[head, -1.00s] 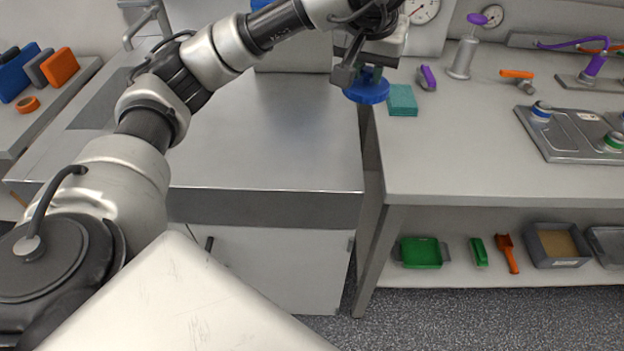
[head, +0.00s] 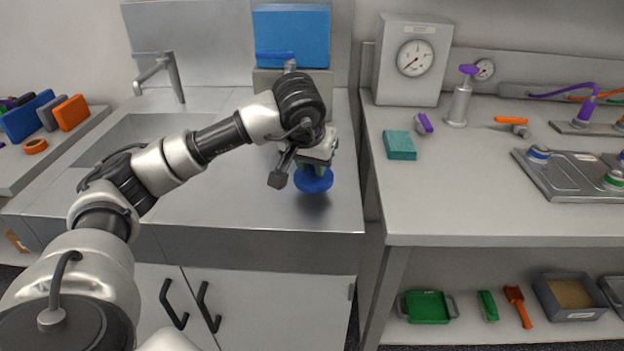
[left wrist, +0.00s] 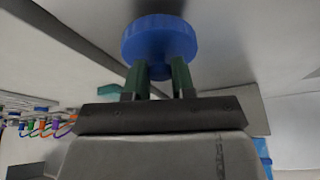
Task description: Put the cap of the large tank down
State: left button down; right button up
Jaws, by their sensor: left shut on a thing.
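The cap is a round blue disc (head: 314,181), held low over the right part of the steel sink counter (head: 240,200) in the head view. My left gripper (head: 313,166) is shut on it from above. In the left wrist view the blue cap (left wrist: 158,42) sits between the two green fingertips of my left gripper (left wrist: 159,78). A dark shadow lies on the counter below the cap; I cannot tell exactly how small the gap is. A blue tank (head: 291,38) on a grey base stands at the back of the counter. My right gripper is not in view.
A sink basin and tap (head: 160,75) are at the counter's left. A gap separates it from the right bench (head: 480,210), which holds a teal block (head: 400,146), a gauge box (head: 411,60) and a metal tray (head: 575,178). The counter around the cap is clear.

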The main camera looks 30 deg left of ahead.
aim_at(311, 176)
pick_arm(q)
notch_tip(311, 176, down, 4)
jog(key=shift+a+r, duration=0.1)
jog(key=shift+f, duration=0.2)
jog(key=shift+f, duration=0.1)
jog(key=c, duration=0.9)
grip_release()
jog(key=shift+c, duration=0.2)
